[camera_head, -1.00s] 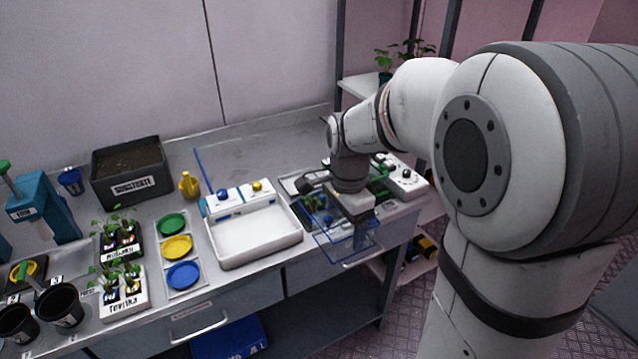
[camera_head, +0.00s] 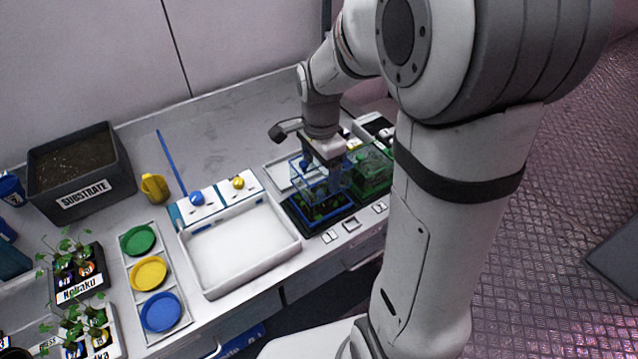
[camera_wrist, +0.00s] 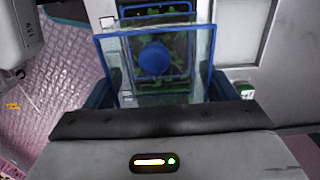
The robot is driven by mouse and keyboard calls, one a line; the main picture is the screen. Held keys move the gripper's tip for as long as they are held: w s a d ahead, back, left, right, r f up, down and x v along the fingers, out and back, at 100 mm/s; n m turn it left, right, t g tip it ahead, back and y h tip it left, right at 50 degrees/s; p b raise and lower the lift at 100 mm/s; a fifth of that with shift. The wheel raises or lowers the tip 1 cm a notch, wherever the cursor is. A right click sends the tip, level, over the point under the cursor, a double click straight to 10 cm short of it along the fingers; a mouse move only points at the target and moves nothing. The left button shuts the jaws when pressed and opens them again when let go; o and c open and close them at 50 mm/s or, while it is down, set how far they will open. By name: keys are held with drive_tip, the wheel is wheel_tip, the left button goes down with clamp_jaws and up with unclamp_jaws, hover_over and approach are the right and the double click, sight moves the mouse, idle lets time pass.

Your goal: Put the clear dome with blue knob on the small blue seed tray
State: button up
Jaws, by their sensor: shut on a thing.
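My gripper (camera_head: 322,164) is shut on the clear dome (camera_head: 303,181), which has a blue rim and holds level. In the wrist view the blue knob (camera_wrist: 154,60) sits between the two fingers, with the blue-edged dome (camera_wrist: 204,45) around it. The small blue seed tray (camera_head: 318,221), dark with a blue edge and green seedlings, lies right below the dome in the head view. The tray also shows past and through the dome in the wrist view (camera_wrist: 155,13). A gap seems to remain between dome and tray; its size is hard to tell.
A clear green-rimmed dome (camera_head: 372,172) stands close to the right. A white basin (camera_head: 240,283) is left of the seed tray. Small labels (camera_head: 351,223) lie along the front edge. Coloured discs (camera_head: 149,273), potted seedlings and a substrate box (camera_head: 80,170) are farther left.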

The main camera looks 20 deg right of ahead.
drive_tip(key=shift+f, duration=2.95)
drive_tip(key=shift+f, duration=0.2)
drive_tip(key=o, duration=1)
wheel_tip(320, 180, up, 12)
drive_tip(key=shift+s+r, duration=0.1)
drive_tip(key=shift+r, duration=0.05)
drive_tip(key=s+r+n+t, duration=0.2)
drive_tip(key=s+n+t, duration=0.1)
drive_tip(key=s+n, duration=1.1)
drive_tip(key=shift+d+n, duration=0.25)
drive_tip(key=shift+n, duration=0.05)
